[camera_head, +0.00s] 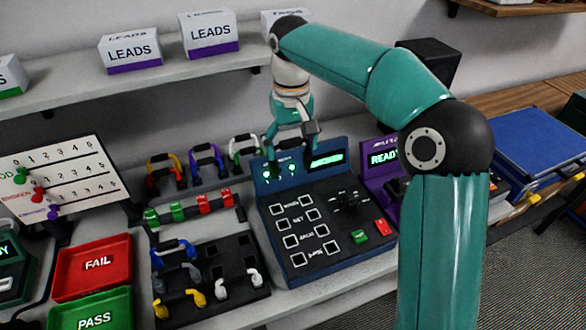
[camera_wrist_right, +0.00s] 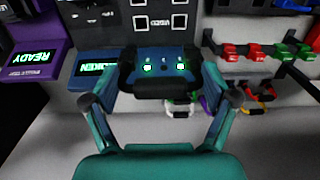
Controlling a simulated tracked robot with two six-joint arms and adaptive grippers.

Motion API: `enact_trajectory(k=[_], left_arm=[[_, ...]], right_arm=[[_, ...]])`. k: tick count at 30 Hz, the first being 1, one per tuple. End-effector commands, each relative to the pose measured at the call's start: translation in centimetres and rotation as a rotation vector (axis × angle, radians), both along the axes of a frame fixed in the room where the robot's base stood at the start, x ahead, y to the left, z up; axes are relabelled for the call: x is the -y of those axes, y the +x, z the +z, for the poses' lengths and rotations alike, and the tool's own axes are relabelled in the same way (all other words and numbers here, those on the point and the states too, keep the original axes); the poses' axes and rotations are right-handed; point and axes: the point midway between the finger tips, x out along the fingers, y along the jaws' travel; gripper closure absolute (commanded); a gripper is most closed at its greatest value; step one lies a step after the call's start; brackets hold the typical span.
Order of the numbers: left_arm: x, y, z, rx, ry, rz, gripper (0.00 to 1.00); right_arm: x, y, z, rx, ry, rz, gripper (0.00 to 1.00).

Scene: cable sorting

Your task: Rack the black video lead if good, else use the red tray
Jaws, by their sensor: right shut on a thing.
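My right gripper (camera_head: 292,137) hangs in front of the blue tester (camera_head: 275,188) at the back of the bench. It is shut on a black lead (camera_head: 312,128), which shows as a thick dark bar between the fingers in the wrist view (camera_wrist_right: 168,86). Two green lights and a lit green screen (camera_head: 327,160) show on the tester; I cannot read the screen's word surely. Whether the lead's ends touch the tester is unclear. The red tray (camera_head: 112,285), marked FAIL, looks empty at the left. A black rack (camera_head: 232,292) holds several leads. My left gripper is out of view.
A green PASS tray (camera_head: 70,322) sits below the red one. A rail with red and green clips (camera_head: 190,209) and several coloured leads (camera_head: 205,160) stand left of the tester. A purple tester (camera_head: 378,185) reading READY is at its right.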

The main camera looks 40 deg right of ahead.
Motion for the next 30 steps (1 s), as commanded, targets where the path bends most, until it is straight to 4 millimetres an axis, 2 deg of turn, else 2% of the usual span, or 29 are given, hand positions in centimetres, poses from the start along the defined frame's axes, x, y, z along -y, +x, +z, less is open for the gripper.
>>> enact_trajectory(k=[1, 3, 9, 15, 30], left_arm=[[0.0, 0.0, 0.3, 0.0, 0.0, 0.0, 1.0], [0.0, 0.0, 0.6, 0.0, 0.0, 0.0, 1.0], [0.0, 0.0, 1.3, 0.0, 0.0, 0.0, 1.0], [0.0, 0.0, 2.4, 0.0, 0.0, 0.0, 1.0], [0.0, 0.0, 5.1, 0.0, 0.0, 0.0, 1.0]], right_arm=[[0.0, 0.1, 1.6, 0.004, 0.001, 0.001, 0.51], [-0.1, 0.1, 3.1, 0.003, 0.0, 0.001, 0.51], [0.0, 0.1, 6.1, 0.001, 0.0, 0.0, 0.51], [0.0, 0.0, 7.8, -0.001, 0.0, 0.001, 0.51], [0.0, 0.0, 9.9, -0.001, 0.0, 0.0, 0.51]])
